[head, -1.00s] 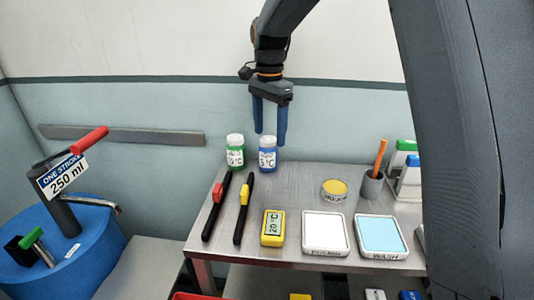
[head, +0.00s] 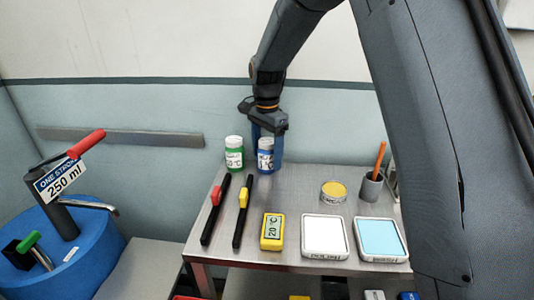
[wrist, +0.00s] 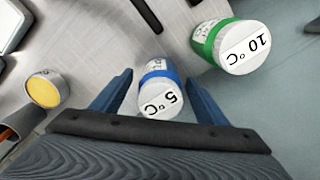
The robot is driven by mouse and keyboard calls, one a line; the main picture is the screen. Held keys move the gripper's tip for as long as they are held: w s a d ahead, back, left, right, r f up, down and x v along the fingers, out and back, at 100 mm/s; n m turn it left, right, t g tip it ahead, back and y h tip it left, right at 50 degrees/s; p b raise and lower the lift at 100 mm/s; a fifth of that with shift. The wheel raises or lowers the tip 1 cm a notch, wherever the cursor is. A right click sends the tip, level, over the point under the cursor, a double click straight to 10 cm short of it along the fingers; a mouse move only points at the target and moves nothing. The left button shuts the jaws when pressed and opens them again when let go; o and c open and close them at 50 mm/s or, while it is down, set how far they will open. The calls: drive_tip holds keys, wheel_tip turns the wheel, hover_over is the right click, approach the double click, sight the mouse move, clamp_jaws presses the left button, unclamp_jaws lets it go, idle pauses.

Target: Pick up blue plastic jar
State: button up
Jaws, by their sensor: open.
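The blue plastic jar (head: 265,158) stands upright at the back of the metal table, with a white lid. In the wrist view the blue jar (wrist: 160,92) shows its lid marked 5 °C, between the two blue fingers. My gripper (head: 268,150) is lowered over it in the head view, with the fingers partly hidden by the jar. In the wrist view my gripper (wrist: 160,95) is open, one finger on each side of the jar. I cannot tell if a finger touches it.
A green jar (head: 234,153) marked 10 °C stands close on the left. A yellow-topped round tin (head: 334,193) and a grey cup with an orange stick (head: 371,187) are to the right. Two black tools, a yellow thermometer (head: 272,231) and two square trays lie in front.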

drive_tip(key=shift+f, duration=0.45)
drive_tip(key=c, duration=1.3)
drive_tip(key=shift+o, duration=0.2)
drive_tip(key=shift+r, duration=0.2)
